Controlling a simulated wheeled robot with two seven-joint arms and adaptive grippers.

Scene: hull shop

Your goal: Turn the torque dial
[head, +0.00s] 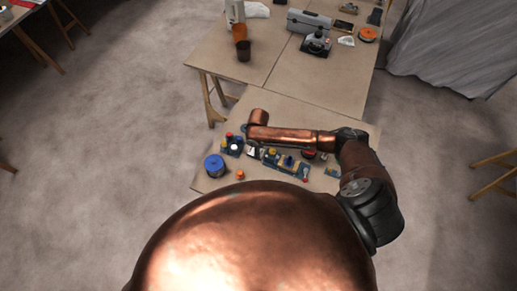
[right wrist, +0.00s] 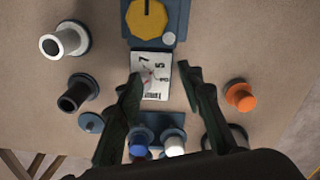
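In the right wrist view a yellow, many-sided dial (right wrist: 147,20) with a dark pointer bar sits on a blue base (right wrist: 178,18) at the top edge, partly cut off. A white plate (right wrist: 153,78) with dark numerals and a red mark adjoins that base. My right gripper (right wrist: 160,75) is open, its two dark fingers on either side of the plate, with nothing held between them. The dial lies beyond the fingertips. In the head view my copper right arm reaches over the near table and hides much of this area. My left gripper is not in view.
Near the fingers are a white-topped post (right wrist: 66,40), a black post (right wrist: 79,93) and an orange knob (right wrist: 240,96). Blue and white knobs (right wrist: 174,143) lie below. A blue spool (head: 214,166) stands at the near table's left. A farther table holds a grey case (head: 308,22).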

